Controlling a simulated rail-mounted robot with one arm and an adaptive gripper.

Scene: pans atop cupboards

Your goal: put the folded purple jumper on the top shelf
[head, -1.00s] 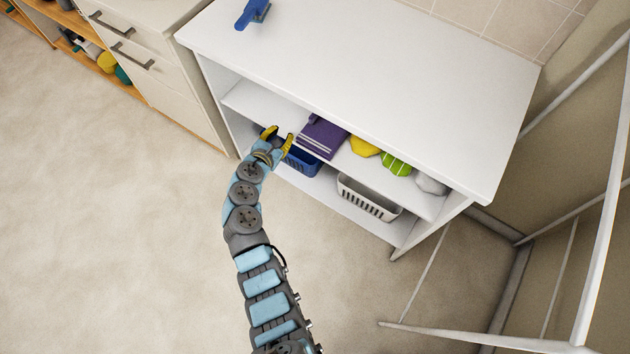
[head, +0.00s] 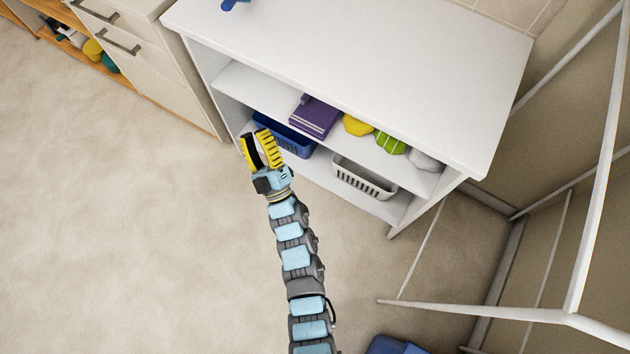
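The folded purple jumper (head: 316,117) lies flat on the upper inner shelf (head: 243,82) of the white open unit, beneath its white top (head: 350,62). My gripper (head: 257,134) has two yellow-padded fingers spread apart with nothing between them. It is in front of the unit, to the left of the jumper and clear of it. The fingers overlap the left end of the blue basket in the picture.
Yellow (head: 357,125), green striped (head: 389,144) and pale grey (head: 423,160) rolled items sit right of the jumper. A blue basket (head: 284,137) and a white basket (head: 363,178) are on the lower shelf. A white rack (head: 590,180) stands at the right. A blue object (head: 395,345) shows at the bottom edge.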

